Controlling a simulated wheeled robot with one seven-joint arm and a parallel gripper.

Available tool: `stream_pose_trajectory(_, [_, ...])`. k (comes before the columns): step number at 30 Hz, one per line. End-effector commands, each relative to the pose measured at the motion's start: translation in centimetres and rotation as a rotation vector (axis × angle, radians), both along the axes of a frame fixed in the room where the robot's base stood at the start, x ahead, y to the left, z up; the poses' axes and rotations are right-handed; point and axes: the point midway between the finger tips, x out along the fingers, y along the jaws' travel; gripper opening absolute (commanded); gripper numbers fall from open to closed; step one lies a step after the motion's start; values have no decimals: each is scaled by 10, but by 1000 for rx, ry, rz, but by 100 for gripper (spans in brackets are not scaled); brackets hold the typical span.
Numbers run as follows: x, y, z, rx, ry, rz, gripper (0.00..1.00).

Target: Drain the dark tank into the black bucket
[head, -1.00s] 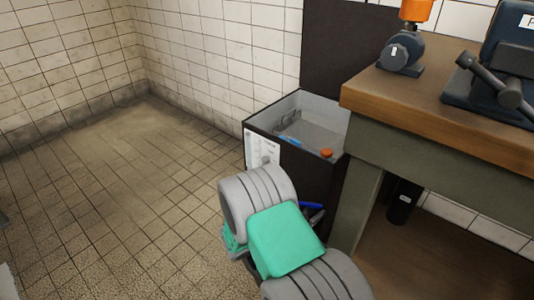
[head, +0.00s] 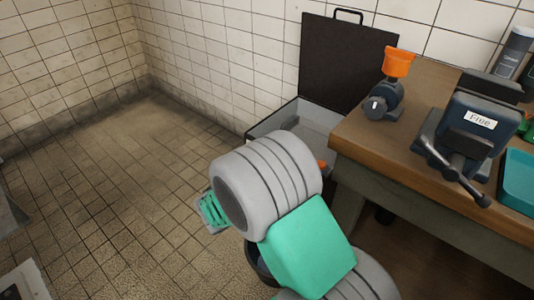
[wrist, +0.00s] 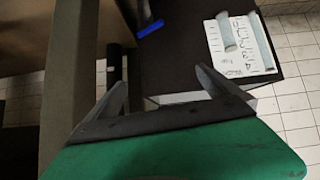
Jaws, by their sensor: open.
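The dark tank (head: 283,122) stands against the back wall beside the workbench, its black lid (head: 340,60) raised. My arm hides most of its front in the head view. In the wrist view its dark front (wrist: 185,50) carries a white written sheet (wrist: 240,45) and a blue handle (wrist: 150,28). My gripper (wrist: 162,78) is open and empty, its fingers spread before the tank front, the blue handle beyond them. Contact cannot be seen. A dark curved rim (head: 258,264), perhaps the black bucket, shows partly below my arm in the head view; the rest is hidden.
The wooden workbench (head: 440,205) borders the tank on the right. It holds an orange-topped pump (head: 383,100), a vise-like device marked Free (head: 470,125) and a teal tray (head: 519,180). The tiled floor (head: 110,190) at left is mostly clear.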

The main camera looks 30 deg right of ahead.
Motion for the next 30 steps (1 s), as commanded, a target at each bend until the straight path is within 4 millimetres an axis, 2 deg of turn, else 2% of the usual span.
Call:
stream_pose_trajectory(1, [1, 3, 23, 18, 6, 7, 100])
stream_pose_trajectory(18, [2, 45, 140, 194, 114, 158, 100])
stream_pose_trajectory(23, [1, 52, 155, 218, 130, 189, 100])
stream_pose_trajectory(30, [1, 54, 156, 224, 135, 198, 100])
